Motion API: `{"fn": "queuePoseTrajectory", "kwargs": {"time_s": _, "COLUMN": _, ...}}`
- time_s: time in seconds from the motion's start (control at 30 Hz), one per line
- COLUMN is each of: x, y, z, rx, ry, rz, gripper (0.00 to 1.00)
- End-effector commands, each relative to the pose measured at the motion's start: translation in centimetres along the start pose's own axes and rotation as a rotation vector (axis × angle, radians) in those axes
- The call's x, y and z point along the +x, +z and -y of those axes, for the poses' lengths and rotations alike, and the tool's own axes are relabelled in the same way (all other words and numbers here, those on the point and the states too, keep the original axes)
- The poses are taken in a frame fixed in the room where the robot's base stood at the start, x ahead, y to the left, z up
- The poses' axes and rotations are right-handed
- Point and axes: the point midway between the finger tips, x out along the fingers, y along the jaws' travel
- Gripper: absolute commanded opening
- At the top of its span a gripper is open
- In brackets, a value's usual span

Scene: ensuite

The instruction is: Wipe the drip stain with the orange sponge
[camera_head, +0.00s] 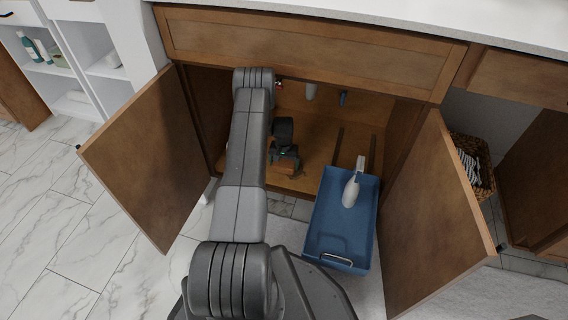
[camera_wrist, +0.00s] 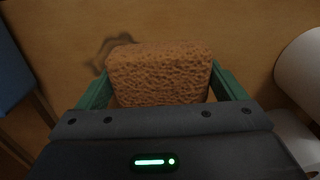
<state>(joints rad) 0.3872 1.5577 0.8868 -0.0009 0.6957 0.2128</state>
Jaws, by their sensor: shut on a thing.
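My gripper (camera_wrist: 160,85) is shut on the orange sponge (camera_wrist: 160,72), which sits between its two green fingers in the wrist view. In the head view my gripper (camera_head: 284,172) is inside the open cabinet, low over its wooden floor, and the sponge (camera_head: 284,166) shows only as a small orange patch. The drip stain (camera_wrist: 112,48) appears as a dark ring-shaped mark on the wood, just beyond the sponge's upper left in the wrist view. The sponge hides part of it. I cannot tell whether the sponge touches the wood.
A blue bin (camera_head: 340,240) with a white bottle (camera_head: 351,190) stands pulled out at the cabinet's right. Open doors flank the cabinet, left (camera_head: 135,155) and right (camera_head: 435,215). A white rounded object (camera_wrist: 302,75) is close on the right in the wrist view.

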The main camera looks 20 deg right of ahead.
Motion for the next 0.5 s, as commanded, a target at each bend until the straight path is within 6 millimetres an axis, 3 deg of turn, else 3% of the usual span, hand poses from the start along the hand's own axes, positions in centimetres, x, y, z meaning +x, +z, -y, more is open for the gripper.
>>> {"fn": "queuePoseTrajectory", "kwargs": {"time_s": 0.5, "x": 1.08, "y": 0.0, "z": 0.0, "rx": 0.0, "ry": 0.0, "rz": 0.0, "gripper": 0.72}}
